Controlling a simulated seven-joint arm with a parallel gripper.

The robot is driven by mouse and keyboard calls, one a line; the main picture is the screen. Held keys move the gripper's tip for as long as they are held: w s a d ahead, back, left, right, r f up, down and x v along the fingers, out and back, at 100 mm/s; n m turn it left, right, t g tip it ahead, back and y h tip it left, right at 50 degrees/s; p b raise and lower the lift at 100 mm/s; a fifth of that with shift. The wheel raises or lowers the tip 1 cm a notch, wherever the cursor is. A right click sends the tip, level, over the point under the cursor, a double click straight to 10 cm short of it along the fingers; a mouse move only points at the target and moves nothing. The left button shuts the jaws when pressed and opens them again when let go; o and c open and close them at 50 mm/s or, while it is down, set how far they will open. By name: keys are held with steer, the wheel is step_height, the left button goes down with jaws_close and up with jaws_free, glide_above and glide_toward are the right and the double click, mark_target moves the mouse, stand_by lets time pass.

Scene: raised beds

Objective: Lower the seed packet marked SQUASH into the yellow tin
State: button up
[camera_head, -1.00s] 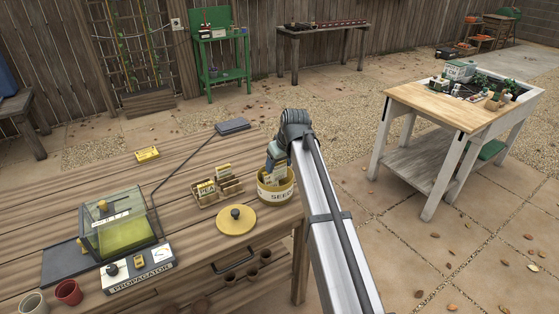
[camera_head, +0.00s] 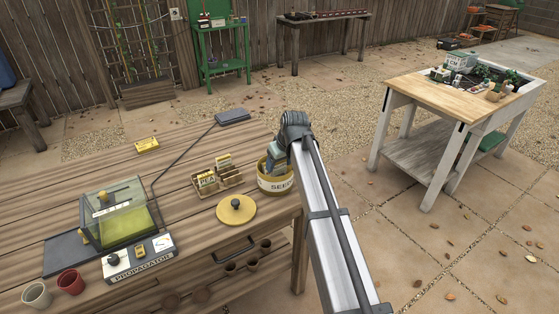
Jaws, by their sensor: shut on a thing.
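The yellow tin (camera_head: 277,184), lettered SEED on its front, stands at the right end of the wooden bench. My gripper (camera_head: 274,168) points down at the tin's mouth, its fingertips at or just inside the rim. It is shut on a seed packet, which is mostly hidden by the gripper and the tin wall. The packet's marking cannot be read. My forearm covers the right side of the tin. A round yellow lid (camera_head: 236,212) with a dark knob lies on the bench in front of the tin, to the left.
A wooden rack (camera_head: 216,183) with packets, one marked PEA, stands left of the tin. A clear propagator box (camera_head: 120,222), its control panel (camera_head: 140,259), two cups and a yellow block (camera_head: 147,145) are farther left. A grey flat thing (camera_head: 232,117) lies at the bench's back edge.

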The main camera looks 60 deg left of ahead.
steer(key=shift+f, duration=1.3)
stand_by(1.6)
steer(key=o, duration=1.1)
steer(key=v, duration=1.3)
steer(key=shift+d+r, duration=0.2)
steer(key=shift+r, duration=0.1)
